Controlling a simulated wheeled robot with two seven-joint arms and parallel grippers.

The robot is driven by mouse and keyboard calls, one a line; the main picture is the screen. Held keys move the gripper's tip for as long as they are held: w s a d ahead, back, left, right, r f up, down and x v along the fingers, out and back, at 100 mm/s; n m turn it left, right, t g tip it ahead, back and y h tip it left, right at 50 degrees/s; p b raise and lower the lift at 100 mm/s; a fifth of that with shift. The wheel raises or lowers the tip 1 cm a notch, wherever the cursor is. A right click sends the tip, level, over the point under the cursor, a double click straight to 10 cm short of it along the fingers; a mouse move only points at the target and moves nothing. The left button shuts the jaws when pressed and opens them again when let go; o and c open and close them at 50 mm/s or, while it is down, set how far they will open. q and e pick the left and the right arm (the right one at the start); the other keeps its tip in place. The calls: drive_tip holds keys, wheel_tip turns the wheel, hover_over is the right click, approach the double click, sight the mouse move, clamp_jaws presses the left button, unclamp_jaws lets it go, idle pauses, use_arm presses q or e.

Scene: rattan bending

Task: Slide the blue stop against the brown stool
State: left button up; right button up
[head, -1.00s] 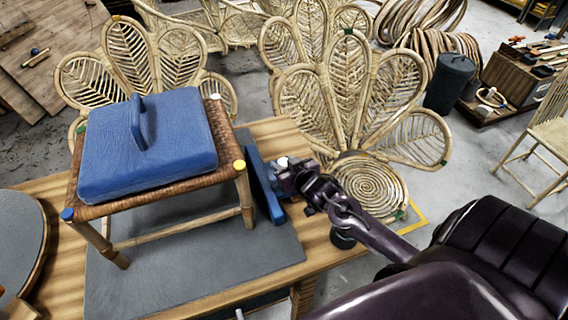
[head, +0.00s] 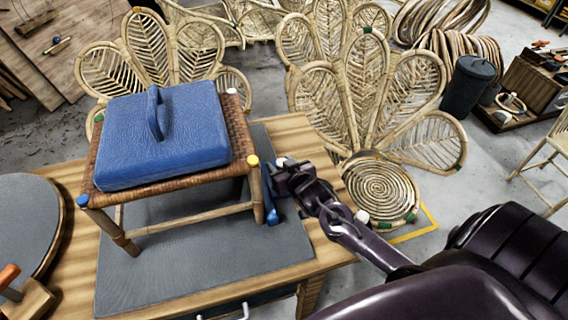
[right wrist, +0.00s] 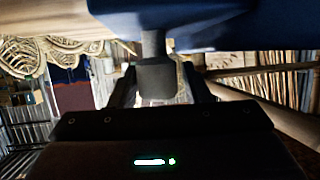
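The brown stool (head: 180,185) has a woven seat and wooden legs, and stands on the grey mat of the workbench with a blue cushion (head: 163,135) on its seat. The blue stop (head: 270,196) is a narrow bar at the stool's right side. The stool's front right leg partly hides it, and I cannot tell whether they touch. My right gripper (head: 283,172) is at the stop's right side. In the right wrist view its fingers (right wrist: 158,88) close around a grey handle (right wrist: 155,72) below a blue surface (right wrist: 230,22). My left gripper is not in view.
A round grey disc (head: 28,225) and a wooden piece with an orange handle (head: 22,292) are at the left. Rattan chair backs (head: 375,100) stand behind the workbench (head: 300,140). A dark bin (head: 468,82) is on the floor at the right.

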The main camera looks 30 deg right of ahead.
drive_tip(key=shift+o, duration=1.1)
drive_tip(key=v, duration=0.7)
drive_tip(key=shift+s+r, duration=0.2)
drive_tip(key=shift+s, duration=0.2)
